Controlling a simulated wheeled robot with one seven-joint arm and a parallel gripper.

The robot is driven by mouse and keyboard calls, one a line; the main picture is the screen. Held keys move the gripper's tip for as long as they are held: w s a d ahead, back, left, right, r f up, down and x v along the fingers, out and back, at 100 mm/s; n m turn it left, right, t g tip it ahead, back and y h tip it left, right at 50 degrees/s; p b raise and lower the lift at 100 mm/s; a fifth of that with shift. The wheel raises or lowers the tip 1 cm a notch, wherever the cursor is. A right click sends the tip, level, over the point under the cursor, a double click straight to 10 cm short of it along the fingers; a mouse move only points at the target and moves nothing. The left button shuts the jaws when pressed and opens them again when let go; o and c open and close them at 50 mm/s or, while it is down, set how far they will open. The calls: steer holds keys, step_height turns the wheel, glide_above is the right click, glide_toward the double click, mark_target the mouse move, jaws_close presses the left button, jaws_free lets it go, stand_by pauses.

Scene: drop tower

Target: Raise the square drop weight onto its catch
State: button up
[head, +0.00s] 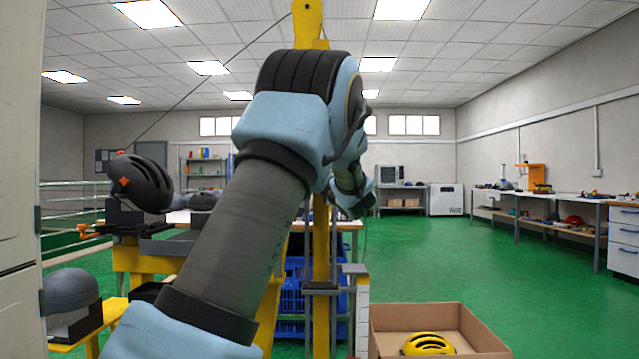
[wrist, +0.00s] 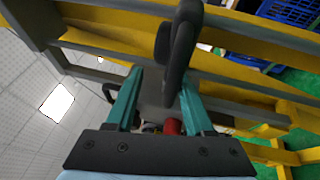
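The yellow drop tower (head: 320,262) stands behind my raised arm in the head view, and my arm hides much of its middle. My gripper (wrist: 160,80) shows in the wrist view with its two teal fingers apart, close to the tower's yellow beams and grey rails. A dark rounded bar or handle (wrist: 180,45) stands in front of the fingers, nearer the right fingertip; I cannot tell whether it touches. A flat grey part (wrist: 155,97) shows between the fingers; I cannot tell if it is the square weight. The catch is not clearly visible.
A thin cable (head: 215,72) slants from the yellow tower top. A black helmet (head: 138,183) and a grey headform (head: 70,290) stand at left. An open cardboard box (head: 470,322) with a yellow helmet sits at lower right. Green floor (head: 460,250) is clear at right.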

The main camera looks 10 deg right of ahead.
stand_by(0.3)
steer(key=shift+s+f, duration=0.15)
steer(key=shift+s, duration=0.15)
steer(key=v, duration=1)
steer(key=shift+b, duration=0.3)
steer(key=shift+s, duration=0.1)
steer(key=s+a+f+m+g+h, duration=0.1)
steer(key=a+f+m+g+h, duration=0.25)
steer(key=f+m, duration=0.35)
steer(key=s+a+f+m+g+h, duration=0.1)
steer(key=a+f+m+g+h, duration=0.2)
steer(key=a+f+m, duration=0.5)
steer(key=s+a+f+m+g+y, duration=0.1)
steer(key=s+a+f+m+g, duration=0.25)
steer(key=s+f, duration=0.4)
steer(key=s+a+f+m+g+p, duration=0.15)
steer(key=s+a+f+g, duration=0.25)
steer(key=s, duration=0.6)
steer(key=s+a+f+m+g+y+b, duration=0.1)
steer(key=s+a+f+m+g, duration=0.25)
steer(key=s+f, duration=0.4)
step_height(320, 180, up, 27)
steer(key=p, duration=2.5)
steer(key=shift+s+a+f+n, duration=0.2)
steer(key=shift+s+a+n, duration=0.05)
steer(key=shift+s+n, duration=0.2)
